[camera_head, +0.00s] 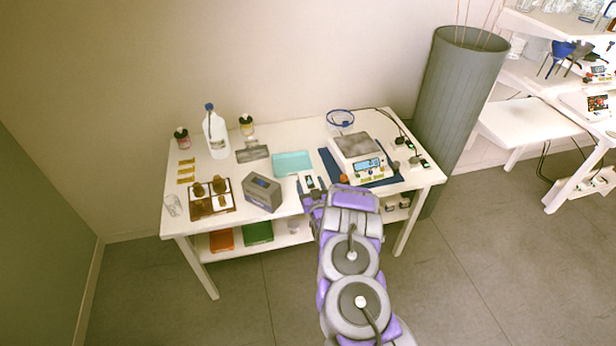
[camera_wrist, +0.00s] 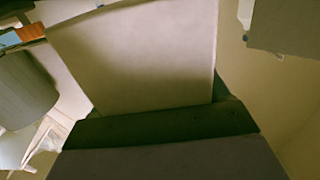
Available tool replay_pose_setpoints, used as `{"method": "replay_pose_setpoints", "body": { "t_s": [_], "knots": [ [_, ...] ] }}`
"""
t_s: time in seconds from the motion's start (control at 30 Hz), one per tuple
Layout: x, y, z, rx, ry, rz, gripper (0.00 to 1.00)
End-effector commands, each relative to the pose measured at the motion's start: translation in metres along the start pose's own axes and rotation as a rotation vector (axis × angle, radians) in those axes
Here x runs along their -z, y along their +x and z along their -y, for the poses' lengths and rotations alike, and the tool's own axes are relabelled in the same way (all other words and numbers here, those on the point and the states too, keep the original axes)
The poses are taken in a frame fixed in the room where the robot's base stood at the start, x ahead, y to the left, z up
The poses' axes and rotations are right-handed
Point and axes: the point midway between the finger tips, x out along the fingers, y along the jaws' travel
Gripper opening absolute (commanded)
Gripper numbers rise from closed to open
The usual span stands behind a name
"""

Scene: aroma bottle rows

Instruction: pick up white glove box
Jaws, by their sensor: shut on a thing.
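My gripper (camera_head: 312,188) is at the front edge of the table, right of a grey box. A small pale thing with a dark patch shows between its dark fingers in the head view. In the wrist view a large plain off-white box face (camera_wrist: 140,60), which looks like the white glove box, fills the middle. It lies against the dark gripper edge (camera_wrist: 160,126), and my gripper is shut on it. Its lower part is hidden by the gripper. I cannot tell whether it touches the table.
The grey box (camera_head: 262,192) stands close on the left. A scale (camera_head: 357,155) sits on a blue mat at right. A teal tray (camera_head: 293,164), a white jug (camera_head: 215,135) and a brown bottle rack (camera_head: 211,197) are on the table (camera_head: 273,221). A grey bin (camera_head: 460,90) stands beyond.

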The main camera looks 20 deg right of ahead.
Motion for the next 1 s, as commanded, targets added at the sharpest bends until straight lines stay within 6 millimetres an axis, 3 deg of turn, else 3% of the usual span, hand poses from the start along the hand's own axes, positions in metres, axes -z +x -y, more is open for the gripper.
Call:
{"method": "replay_pose_setpoints", "body": {
  "t_s": [0.2,0.5,0.83,1.0],
  "knots": [
    [0.005,-0.046,0.002,-0.005,0.003,0.005,0.36],
    [0.009,-0.088,0.007,-0.002,-0.001,-0.001,0.36],
    [0.013,-0.098,0.011,0.0,0.001,-0.001,0.36],
    [0.04,-0.09,0.02,0.003,0.01,-0.008,0.36]
  ]
}}
